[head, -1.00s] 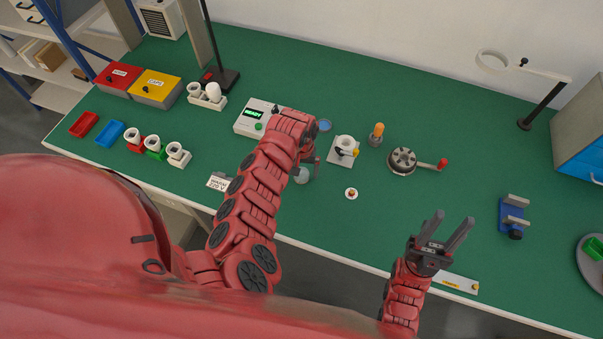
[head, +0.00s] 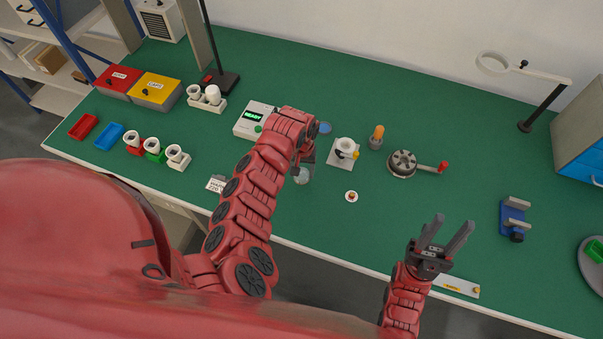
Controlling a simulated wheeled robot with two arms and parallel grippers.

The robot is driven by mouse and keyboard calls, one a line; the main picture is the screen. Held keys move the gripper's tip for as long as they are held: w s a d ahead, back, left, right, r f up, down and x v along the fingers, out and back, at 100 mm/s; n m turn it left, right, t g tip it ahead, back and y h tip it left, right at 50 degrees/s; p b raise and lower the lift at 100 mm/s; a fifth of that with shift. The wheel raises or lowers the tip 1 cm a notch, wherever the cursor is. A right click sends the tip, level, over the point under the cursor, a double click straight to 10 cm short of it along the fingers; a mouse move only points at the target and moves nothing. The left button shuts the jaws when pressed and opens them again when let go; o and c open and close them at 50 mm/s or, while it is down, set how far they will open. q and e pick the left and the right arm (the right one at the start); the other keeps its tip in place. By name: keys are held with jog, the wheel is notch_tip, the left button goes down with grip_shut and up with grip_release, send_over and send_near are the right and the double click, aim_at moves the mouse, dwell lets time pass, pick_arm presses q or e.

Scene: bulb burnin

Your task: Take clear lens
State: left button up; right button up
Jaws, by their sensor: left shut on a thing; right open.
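A clear, pale round lens (head: 302,176) shows just below the fingertips of my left gripper (head: 304,164), low over the green bench. My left gripper is shut on the lens. The wrist hides part of its fingers, and I cannot tell whether the lens is clear of the bench. A blue round lens (head: 324,127) lies just beyond my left wrist. My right gripper (head: 446,232) is open and empty over the front edge of the bench.
Near the lens stand a small white-and-red disc (head: 351,196), a white socket stand (head: 342,160), an orange-topped piece (head: 377,134) and a crank wheel (head: 402,163). A tester reading READY (head: 253,116) is behind my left arm.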

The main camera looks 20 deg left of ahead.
pick_arm(q)
notch_tip(320, 180, up, 2)
jog(key=shift+a+r+b, duration=0.1)
jog(key=shift+b, duration=0.6)
jog(key=s+d, duration=0.1)
jog(key=s, duration=0.4)
jog(key=s+d+r, duration=0.1)
jog(key=s, duration=0.4)
jog(key=s+d, duration=0.2)
jog(key=s, duration=0.3)
jog(key=shift+r, duration=0.3)
jog(key=shift+s+r, duration=0.3)
jog(key=shift+s, duration=0.05)
notch_tip(320, 180, up, 4)
jog(key=p, duration=0.5)
jog(key=shift+w, duration=0.1)
